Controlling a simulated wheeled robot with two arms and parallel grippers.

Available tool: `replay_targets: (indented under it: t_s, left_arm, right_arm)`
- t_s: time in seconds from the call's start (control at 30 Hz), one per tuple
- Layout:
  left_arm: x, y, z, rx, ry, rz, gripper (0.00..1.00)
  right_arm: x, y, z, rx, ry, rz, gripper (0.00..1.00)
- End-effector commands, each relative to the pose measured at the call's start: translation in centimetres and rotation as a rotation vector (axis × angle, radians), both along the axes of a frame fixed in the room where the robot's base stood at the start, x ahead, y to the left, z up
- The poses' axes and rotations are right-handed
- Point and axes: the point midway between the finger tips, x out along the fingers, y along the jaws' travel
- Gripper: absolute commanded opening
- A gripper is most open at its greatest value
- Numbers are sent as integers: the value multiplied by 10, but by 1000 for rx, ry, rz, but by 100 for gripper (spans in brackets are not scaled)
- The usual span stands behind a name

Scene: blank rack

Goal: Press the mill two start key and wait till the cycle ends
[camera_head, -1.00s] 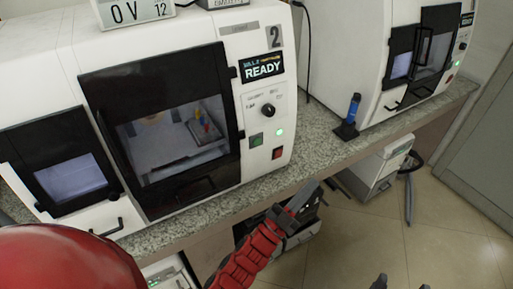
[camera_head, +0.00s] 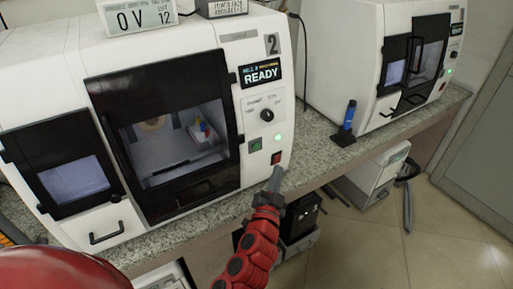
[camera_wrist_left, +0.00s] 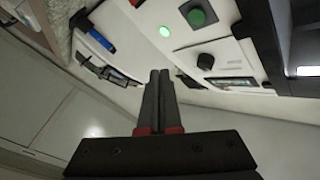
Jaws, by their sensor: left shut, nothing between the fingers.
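Mill two (camera_head: 262,40) is the white machine at left in the head view, marked "2", with its display (camera_head: 262,72) reading READY. Its panel has a black knob (camera_head: 267,115), a lit green lamp (camera_head: 278,137), a green key (camera_head: 255,144) and a red key (camera_head: 276,158). My left gripper (camera_head: 275,178) is shut and empty, its tips just below the red key in the picture; contact cannot be told. In the left wrist view the fingers (camera_wrist_left: 159,75) are together, apart from the green key (camera_wrist_left: 197,17), lamp (camera_wrist_left: 165,31) and knob (camera_wrist_left: 205,61). My right gripper is not in view.
A second white mill (camera_head: 372,75) stands at the right on the same speckled counter (camera_head: 315,150). A blue pen-like item (camera_head: 349,115) stands in a dark holder between them. Dark and white equipment sits below the counter. Mill two's dark door (camera_head: 165,130) is closed.

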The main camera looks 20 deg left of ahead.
Motion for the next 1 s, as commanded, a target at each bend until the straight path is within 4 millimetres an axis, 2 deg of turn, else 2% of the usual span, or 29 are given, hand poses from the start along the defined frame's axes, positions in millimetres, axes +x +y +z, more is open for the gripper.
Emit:
replay_targets:
  t_s: [0.27, 0.63, 1.0]
  left_arm:
    - [6, 8, 3, 1, -1, 2, 0]
    - [37, 49, -1, 1, 2, 3, 0]
    - [54, 69, -4, 0, 0, -1, 0]
  right_arm:
    - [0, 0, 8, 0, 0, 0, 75]
    - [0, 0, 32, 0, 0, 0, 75]
    - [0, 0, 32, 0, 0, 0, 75]
